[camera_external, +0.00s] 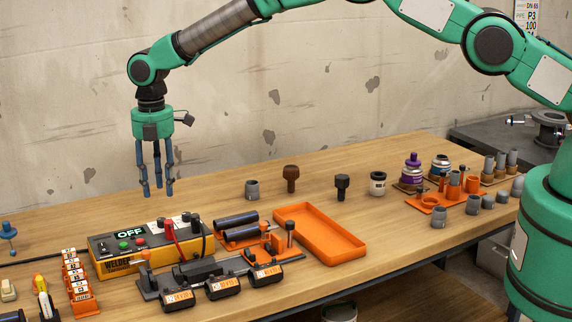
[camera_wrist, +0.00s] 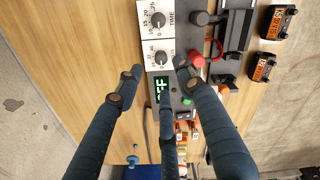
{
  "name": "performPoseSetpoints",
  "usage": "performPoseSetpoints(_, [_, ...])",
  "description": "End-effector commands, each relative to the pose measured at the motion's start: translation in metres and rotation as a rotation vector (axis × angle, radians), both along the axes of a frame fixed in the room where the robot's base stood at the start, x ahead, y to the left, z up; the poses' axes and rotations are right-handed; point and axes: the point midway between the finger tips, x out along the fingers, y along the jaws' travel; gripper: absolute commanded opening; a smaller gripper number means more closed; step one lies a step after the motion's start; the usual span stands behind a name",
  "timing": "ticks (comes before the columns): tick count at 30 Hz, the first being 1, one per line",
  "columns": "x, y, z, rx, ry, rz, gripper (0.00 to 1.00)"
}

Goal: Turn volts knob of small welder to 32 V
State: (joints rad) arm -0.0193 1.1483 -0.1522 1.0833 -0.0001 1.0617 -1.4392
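The small welder (camera_external: 150,262) is a yellow box with a dark top, at the front left of the bench. Its green display (camera_external: 130,233) reads OFF; the display also shows in the wrist view (camera_wrist: 161,90). In the wrist view, a dark knob (camera_wrist: 161,58) on a white scale plate sits beside the display; its label and exact setting are not clear. A second knob (camera_wrist: 157,20) is marked TIME. My gripper (camera_external: 158,192) has three blue fingers spread apart, pointing down, empty, above and behind the welder. In the wrist view, fingertips (camera_wrist: 158,88) surround the display area.
An orange tray (camera_external: 318,236) and dark tubes (camera_external: 237,220) are to the right. The bench behind the welder is clear.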

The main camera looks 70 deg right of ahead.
Motion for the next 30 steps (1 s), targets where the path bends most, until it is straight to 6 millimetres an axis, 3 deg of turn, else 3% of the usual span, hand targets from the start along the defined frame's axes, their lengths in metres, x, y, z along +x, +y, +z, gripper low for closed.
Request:
performPoseSetpoints(6, [-0.001,0.000,-0.039,0.000,0.002,0.000,0.38])
performPoseSetpoints(15, [0.000,0.000,-0.075,0.000,0.001,0.000,0.38])
performPoseSetpoints(30, [0.000,0.000,-0.085,0.000,0.000,0.000,0.38])
